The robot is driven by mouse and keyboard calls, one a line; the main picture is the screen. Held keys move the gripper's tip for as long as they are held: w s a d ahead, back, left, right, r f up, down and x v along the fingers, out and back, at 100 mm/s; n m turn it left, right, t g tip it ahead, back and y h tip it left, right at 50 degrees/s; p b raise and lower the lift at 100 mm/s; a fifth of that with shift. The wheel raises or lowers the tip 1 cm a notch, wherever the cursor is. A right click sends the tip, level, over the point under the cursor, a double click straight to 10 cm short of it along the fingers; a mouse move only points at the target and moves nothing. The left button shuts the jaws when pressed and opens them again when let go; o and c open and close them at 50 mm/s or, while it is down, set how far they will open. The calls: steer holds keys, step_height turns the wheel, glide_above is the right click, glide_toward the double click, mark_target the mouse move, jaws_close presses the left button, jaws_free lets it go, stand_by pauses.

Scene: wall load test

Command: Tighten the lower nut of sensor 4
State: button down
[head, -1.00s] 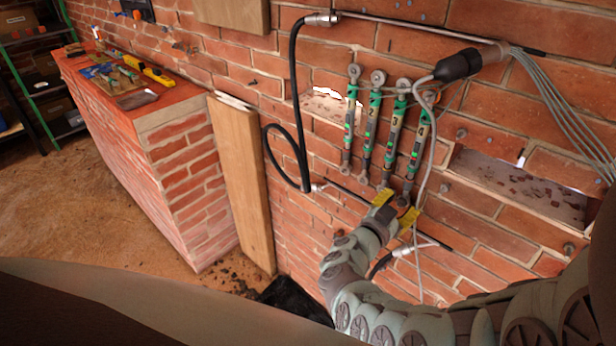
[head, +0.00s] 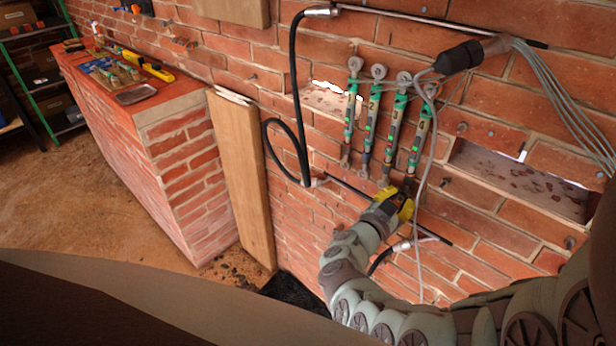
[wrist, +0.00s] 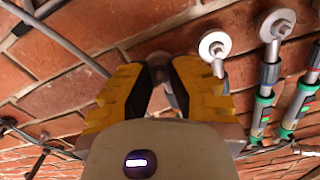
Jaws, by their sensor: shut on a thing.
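Sensor 4 (head: 419,140) is the rightmost of a row of green-and-grey rods mounted upright on the brick wall. Its lower end runs down to my gripper (head: 401,203), whose yellow fingers cover the lower nut in the head view. In the wrist view my gripper (wrist: 160,95) has its two yellow fingers on either side of a grey round nut (wrist: 160,70), shut on it. The nut is only partly seen between the fingers. The lower washer (wrist: 215,45) of the neighbouring sensor is just right of the fingers, close to the right one.
Sensors 1 to 3 stand left of sensor 4, with sensor 3 (head: 395,127) closest. A pale cable (head: 424,215) hangs just right of my gripper. A thin dark rod (head: 350,190) and black hose (head: 303,110) are left. A wall opening (head: 520,180) lies right.

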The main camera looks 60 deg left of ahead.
steer(key=m+b, duration=0.2)
steer(key=m, duration=0.1)
steer(key=shift+w+d+f, duration=0.1)
steer(key=shift+f, duration=0.1)
steer(key=shift+r+m+b, duration=0.3)
steer(key=shift+m+b, duration=0.3)
steer(key=c, duration=1.1)
jaws_free()
steer(key=shift+w, duration=0.1)
steer(key=shift+o, duration=0.2)
steer(key=shift+s, duration=0.4)
steer(key=v, duration=1.1)
steer(key=shift+s, duration=0.25)
